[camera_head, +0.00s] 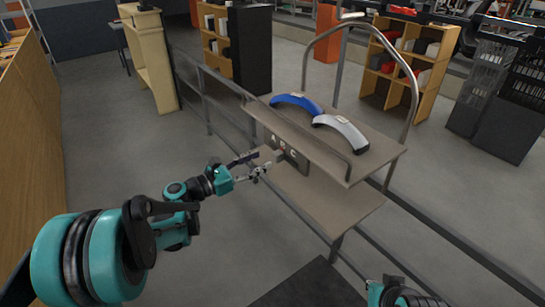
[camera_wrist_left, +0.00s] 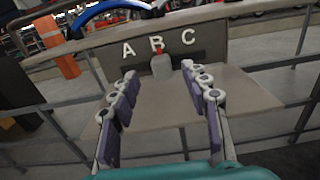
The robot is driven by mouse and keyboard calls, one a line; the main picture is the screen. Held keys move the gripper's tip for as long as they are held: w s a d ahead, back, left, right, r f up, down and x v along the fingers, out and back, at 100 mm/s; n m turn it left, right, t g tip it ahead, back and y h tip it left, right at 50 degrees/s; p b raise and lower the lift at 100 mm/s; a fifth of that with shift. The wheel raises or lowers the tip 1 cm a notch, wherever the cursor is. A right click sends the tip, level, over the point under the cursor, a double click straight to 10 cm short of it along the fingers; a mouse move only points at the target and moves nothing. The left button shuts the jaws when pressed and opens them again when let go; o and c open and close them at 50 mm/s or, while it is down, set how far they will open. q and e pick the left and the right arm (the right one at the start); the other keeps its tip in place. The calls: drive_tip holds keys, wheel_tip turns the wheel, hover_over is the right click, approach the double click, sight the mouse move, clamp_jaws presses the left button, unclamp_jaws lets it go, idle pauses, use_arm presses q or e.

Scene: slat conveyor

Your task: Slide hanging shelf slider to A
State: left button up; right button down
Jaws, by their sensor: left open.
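The slider is a small grey block (camera_wrist_left: 161,68) on the dark lettered panel (camera_wrist_left: 205,60) under the shelf top. In the left wrist view it stands below the letter B, with a small red mark (camera_wrist_left: 158,49) just above it; A is to its left and C to its right. The panel also shows in the head view (camera_head: 296,163), with the slider (camera_head: 279,156) at its front. My left gripper (camera_head: 258,164) is open in front of the slider. Its fingers point at the slider from both sides, with no clear contact. My right gripper's fingers are not visible.
A two-level shelf (camera_head: 340,205) holds a blue arched part (camera_head: 297,103) and a grey arched part (camera_head: 345,132) on top. A rail (camera_head: 225,105) runs beside it. A curved metal handle (camera_head: 413,85) rises behind. Open floor lies to the left.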

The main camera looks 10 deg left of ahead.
sight(274, 155)
use_arm(q)
drive_tip(key=b+x, duration=0.1)
drive_tip(key=x, duration=0.4)
drive_tip(key=shift+w+d, duration=0.3)
